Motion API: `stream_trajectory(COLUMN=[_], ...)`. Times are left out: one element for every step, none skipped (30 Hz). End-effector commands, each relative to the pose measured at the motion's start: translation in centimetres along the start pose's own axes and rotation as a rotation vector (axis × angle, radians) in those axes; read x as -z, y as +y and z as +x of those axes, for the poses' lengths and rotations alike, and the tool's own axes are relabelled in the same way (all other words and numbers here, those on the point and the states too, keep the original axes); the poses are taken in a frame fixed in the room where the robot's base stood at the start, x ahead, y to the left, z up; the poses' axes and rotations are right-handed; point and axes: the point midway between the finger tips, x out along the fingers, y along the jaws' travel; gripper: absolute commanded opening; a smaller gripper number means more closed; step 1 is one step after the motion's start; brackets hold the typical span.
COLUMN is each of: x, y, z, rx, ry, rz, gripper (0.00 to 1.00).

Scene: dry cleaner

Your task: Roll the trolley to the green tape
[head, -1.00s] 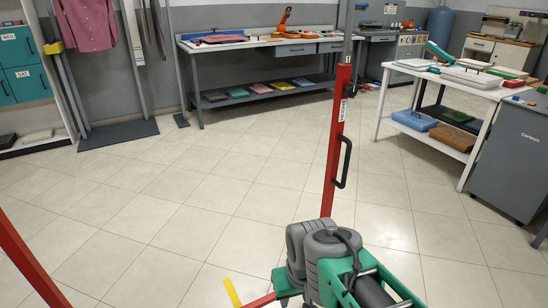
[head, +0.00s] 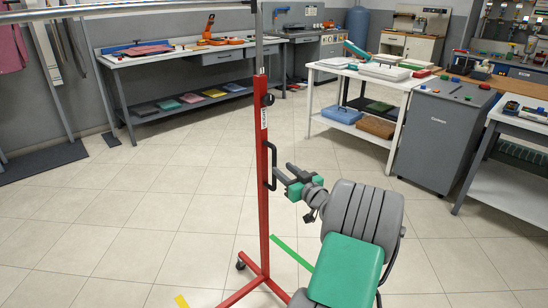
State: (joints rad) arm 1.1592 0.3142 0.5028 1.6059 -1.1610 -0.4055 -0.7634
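The trolley is a tall rack with a red upright post (head: 263,200), red floor legs, a castor and a grey rail across the top. A black handle (head: 273,165) sits on the post's right side. My gripper (head: 281,170) is just right of the handle, at about its height. Its two fingers look parted, with nothing visible between them. Whether a fingertip touches the handle cannot be told. A strip of green tape (head: 291,252) lies on the floor right of the post, partly hidden by my arm.
Yellow tape (head: 182,301) lies on the floor at lower left. A grey workbench (head: 125,92) stands along the back wall. A white table (head: 400,118) and a grey cabinet (head: 440,140) stand at right. Tiled floor around the trolley is largely clear.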

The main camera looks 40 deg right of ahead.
Motion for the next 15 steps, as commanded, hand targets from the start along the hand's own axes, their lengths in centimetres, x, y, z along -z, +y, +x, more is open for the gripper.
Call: stream_trajectory(x=[0.2,0.2,0.3,0.3,0.3,0.3,0.3,0.3,0.3,0.3,0.3,0.4,0.3,0.3,0.4], y=[0.6,0.7,0.7,0.6,0.6,0.5,0.6,0.5,0.6,0.5,0.6,0.6,0.7,0.7,0.7], z=[0.0,0.2,0.8,1.3,1.8,2.6,3.2,3.9,4.7,5.2,5.7,6.3,6.6,6.9,7.2], rx=[-0.011,-0.012,-0.011,-0.01,-0.009,-0.008,-0.009,-0.008,-0.008,-0.008,-0.009,-0.009,-0.01,-0.011,-0.011], ry=[0.015,0.019,0.02,0.019,0.019,0.02,0.019,0.018,0.018,0.018,0.017,0.018,0.017,0.016,0.017], rz=[0.0,0.0,-0.001,-0.001,-0.002,-0.002,-0.001,-0.001,-0.001,-0.001,-0.001,-0.001,-0.001,-0.001,-0.001], gripper=[0.38,0.38,0.38,0.38,0.38,0.38,0.38,0.38,0.38,0.38,0.38,0.38,0.38,0.38,0.38])
